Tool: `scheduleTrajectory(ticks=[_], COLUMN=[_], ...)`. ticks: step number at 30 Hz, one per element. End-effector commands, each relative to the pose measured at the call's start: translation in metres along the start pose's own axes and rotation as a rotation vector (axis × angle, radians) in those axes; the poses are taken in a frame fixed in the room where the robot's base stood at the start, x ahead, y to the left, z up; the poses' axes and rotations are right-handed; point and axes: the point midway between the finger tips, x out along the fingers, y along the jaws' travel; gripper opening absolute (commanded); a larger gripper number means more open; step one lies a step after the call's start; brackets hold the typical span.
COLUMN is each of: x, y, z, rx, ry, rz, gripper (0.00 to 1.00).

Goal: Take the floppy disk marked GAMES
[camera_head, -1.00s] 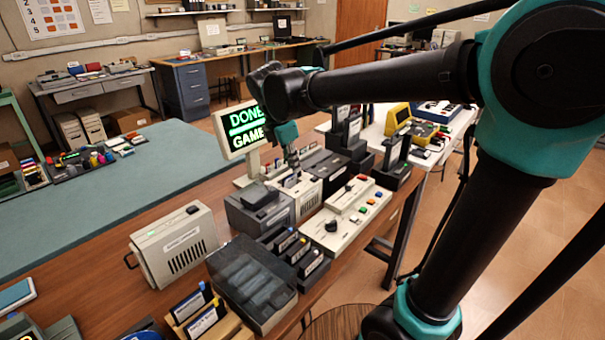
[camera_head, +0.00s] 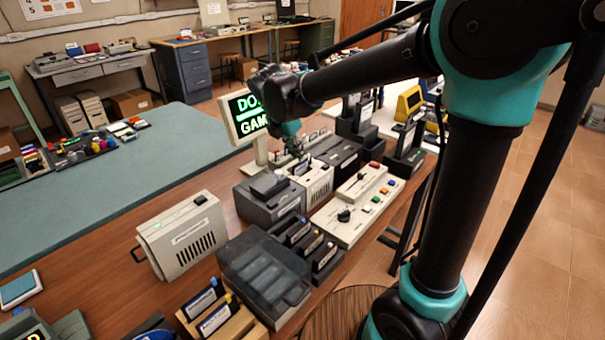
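My gripper (camera_head: 297,150) points down over the beige disk drive unit (camera_head: 319,183), beside the monitor. Its fingertips are small and dark here, and I cannot tell whether they hold anything. Several dark floppy disks with labels stand in a black rack (camera_head: 326,263) in front of the drives. More labelled disks stand in a wooden holder (camera_head: 238,325) at the front. The disk labels are too small to read, so I cannot pick out the GAMES disk.
A clear-lidded dark box (camera_head: 265,275) sits left of the black rack. A beige switch panel (camera_head: 357,207) lies to the right, and a beige cased unit (camera_head: 184,236) to the left. Dark upright stands (camera_head: 405,148) are behind. The green mat (camera_head: 130,185) has free room.

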Motion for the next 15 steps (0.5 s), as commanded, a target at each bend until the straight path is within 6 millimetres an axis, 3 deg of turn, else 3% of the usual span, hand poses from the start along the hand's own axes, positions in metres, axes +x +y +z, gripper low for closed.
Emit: scheduleTrajectory(ticks=[7, 15], x=[0.017, 0.053], y=[0.001, 0.003], z=[0.000, 0.001], rx=[0.000, 0.001], ry=[0.000, 0.000], rz=[0.000, 0.000], gripper=[0.14, 0.14])
